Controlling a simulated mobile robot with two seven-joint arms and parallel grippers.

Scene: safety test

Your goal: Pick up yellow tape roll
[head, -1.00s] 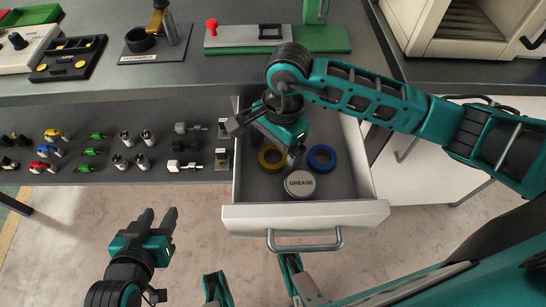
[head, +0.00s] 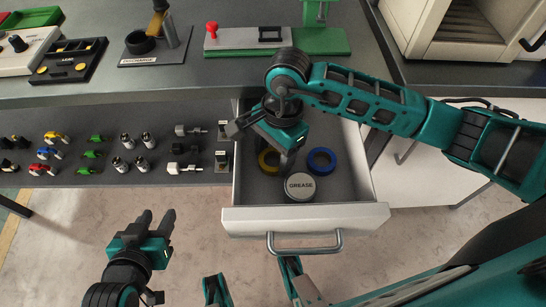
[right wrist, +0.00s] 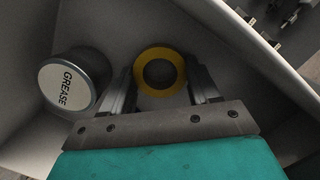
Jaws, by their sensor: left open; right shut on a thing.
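The yellow tape roll (head: 265,160) lies in the open drawer (head: 345,210), partly hidden behind my right gripper (head: 285,162) in the head view. In the right wrist view the yellow tape roll (right wrist: 160,54) sits between the two fingers of my right gripper (right wrist: 160,80), which are shut on it. A blue tape roll (head: 322,168) lies to its right in the drawer. My left gripper (head: 156,222) is open and empty, in front of the cabinet and left of the drawer.
A grease tin (head: 300,186) stands in the drawer close to my right gripper; it also shows in the right wrist view (right wrist: 68,85). Drawer walls surround the gripper. A shelf (head: 110,172) with several small parts is at left. The worktop (head: 215,75) is above.

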